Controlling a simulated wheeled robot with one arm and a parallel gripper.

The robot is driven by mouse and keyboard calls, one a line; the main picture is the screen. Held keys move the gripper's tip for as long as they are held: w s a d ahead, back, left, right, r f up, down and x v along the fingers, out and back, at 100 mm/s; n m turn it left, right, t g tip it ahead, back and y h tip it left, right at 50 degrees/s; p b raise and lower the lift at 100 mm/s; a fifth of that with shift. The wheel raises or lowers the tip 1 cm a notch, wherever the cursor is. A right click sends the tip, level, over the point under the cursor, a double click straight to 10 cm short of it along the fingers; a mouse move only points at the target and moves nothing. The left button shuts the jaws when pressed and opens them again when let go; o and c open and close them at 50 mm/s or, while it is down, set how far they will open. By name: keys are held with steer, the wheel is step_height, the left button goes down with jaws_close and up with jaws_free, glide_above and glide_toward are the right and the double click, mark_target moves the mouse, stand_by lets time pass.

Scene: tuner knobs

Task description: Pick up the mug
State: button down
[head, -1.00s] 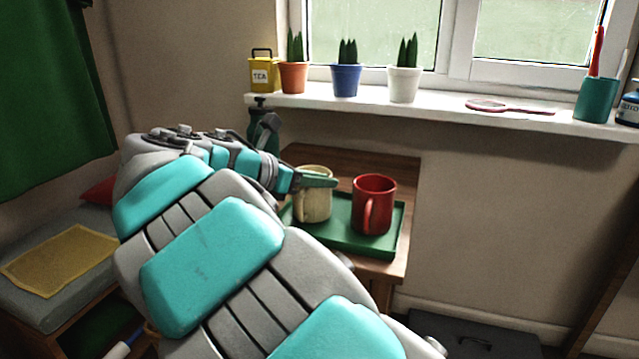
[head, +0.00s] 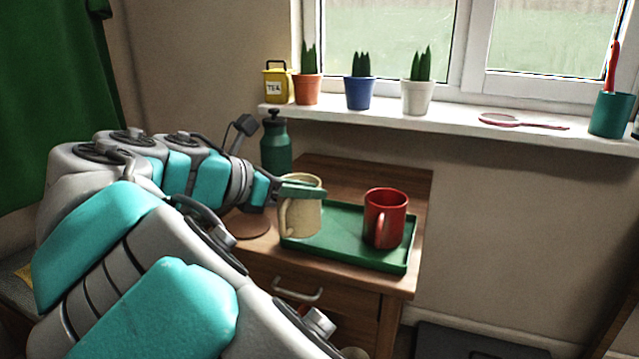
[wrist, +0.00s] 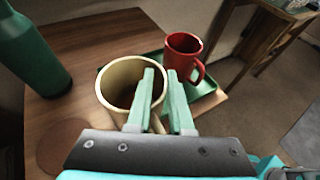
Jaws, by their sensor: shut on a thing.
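A cream mug (head: 300,215) is upright at the left end of a green tray (head: 345,240) on a wooden cabinet. A red mug (head: 385,218) stands on the tray to its right. My gripper (head: 312,191) is shut on the cream mug's wall near the rim. In the wrist view one finger of my gripper (wrist: 160,76) is inside the cream mug (wrist: 117,85) and the other is outside. Whether the cream mug's base touches the tray I cannot tell. The red mug (wrist: 183,50) is apart, beyond the fingers.
A green bottle (head: 275,145) stands at the cabinet's back left, and a round brown coaster (head: 250,226) lies left of the tray. The windowsill (head: 450,118) above holds several potted plants. The cabinet top (head: 370,178) behind the tray is clear.

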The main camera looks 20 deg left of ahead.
steer(key=s+a, duration=0.3)
steer(key=s, duration=0.4)
steer(key=shift+s+r, duration=0.35)
steer(key=shift+r, duration=0.1)
steer(key=shift+d, duration=0.1)
stand_by(1.8)
